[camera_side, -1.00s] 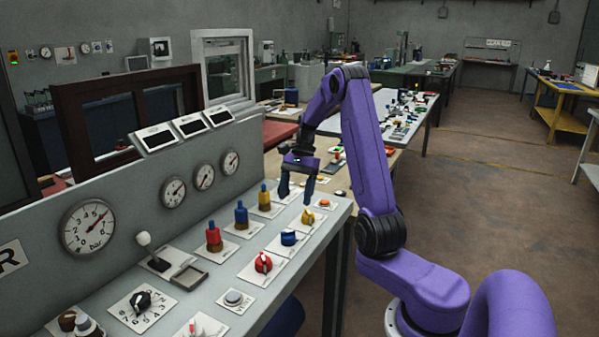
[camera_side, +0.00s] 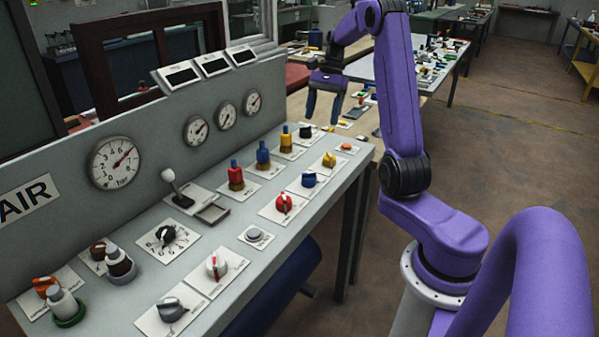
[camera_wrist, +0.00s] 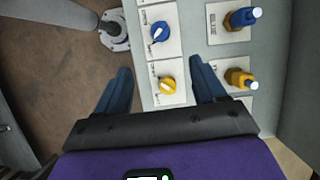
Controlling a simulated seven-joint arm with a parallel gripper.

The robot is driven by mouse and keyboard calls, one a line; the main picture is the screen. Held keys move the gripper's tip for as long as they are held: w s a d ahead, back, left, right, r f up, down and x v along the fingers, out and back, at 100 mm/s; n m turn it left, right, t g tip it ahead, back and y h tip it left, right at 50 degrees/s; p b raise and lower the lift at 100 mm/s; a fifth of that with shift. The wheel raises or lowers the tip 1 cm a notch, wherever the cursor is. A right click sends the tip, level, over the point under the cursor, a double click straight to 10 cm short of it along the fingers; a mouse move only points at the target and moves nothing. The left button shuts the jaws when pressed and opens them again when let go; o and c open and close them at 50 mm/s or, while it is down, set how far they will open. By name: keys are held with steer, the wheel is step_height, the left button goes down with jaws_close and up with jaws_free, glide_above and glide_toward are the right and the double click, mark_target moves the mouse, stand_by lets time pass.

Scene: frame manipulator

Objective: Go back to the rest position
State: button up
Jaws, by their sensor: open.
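My gripper (camera_side: 322,121) is open and empty, pointing down above the far end of the control panel (camera_side: 225,262). Its two dark blue fingers are apart, with clear space between the tips. In the side view the yellow knob (camera_side: 329,160) and the orange button (camera_side: 347,149) lie below the fingertips, not touched. In the wrist view the fingers of my gripper (camera_wrist: 160,72) frame the yellow knob (camera_wrist: 167,86), with the blue knob (camera_wrist: 159,31) farther up. A yellow plug (camera_wrist: 240,78) and a blue plug (camera_wrist: 242,18) stand to the right.
The panel's upright back with gauges (camera_side: 116,162) runs along the left. A white-knobbed lever (camera_side: 178,187), a red plug (camera_side: 236,178) and a red knob (camera_side: 284,203) stand on the panel. A workbench (camera_side: 420,62) with small parts is behind. Bare floor (camera_side: 500,150) lies to the right.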

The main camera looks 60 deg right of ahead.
steer(key=s+a+n+g+h, duration=0.25)
steer(key=a+n, duration=1.15)
steer(key=a, duration=0.9)
steer(key=s+a+f+n+t, duration=0.1)
steer(key=s+a+n, duration=0.3)
steer(key=s+n, duration=0.4)
steer(key=s+a+f+n+t+h, duration=0.1)
steer(key=s+a+n, duration=0.3)
steer(key=s+n, duration=0.4)
steer(key=s+f, duration=0.1)
steer(key=s, duration=0.5)
steer(key=shift+s+t, duration=0.2)
steer(key=shift+t, duration=0.15)
